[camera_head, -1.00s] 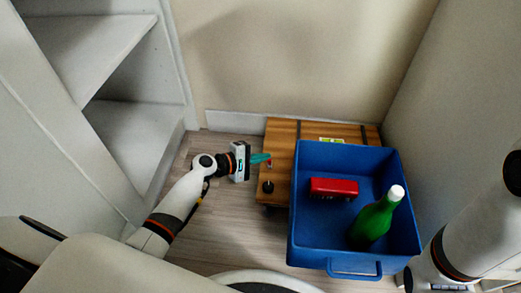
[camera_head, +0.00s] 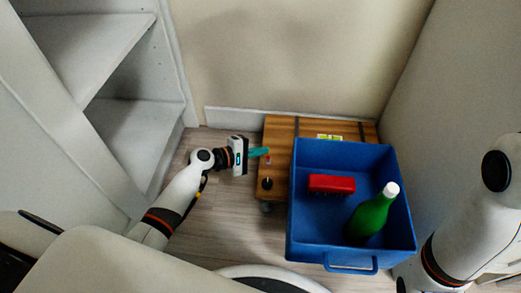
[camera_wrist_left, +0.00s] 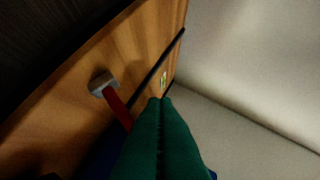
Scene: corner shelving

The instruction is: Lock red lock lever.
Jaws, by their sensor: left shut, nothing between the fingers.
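The red lock lever (camera_head: 268,160) is a small red spot on the left part of the wooden cart top, just in front of my left fingertips. In the left wrist view it is a red bar (camera_wrist_left: 117,107) with a grey block (camera_wrist_left: 102,84) at one end, left of my fingers. My left gripper (camera_head: 267,151) has teal fingers pressed together with nothing between them. Its fingertips (camera_wrist_left: 160,103) are beside the lever, apart from the bar in the wrist view. My right gripper is out of view; only its arm shows at the right.
A black knob (camera_head: 267,183) is at the cart's left edge. White shelves (camera_head: 130,120) stand left; walls are behind and right.

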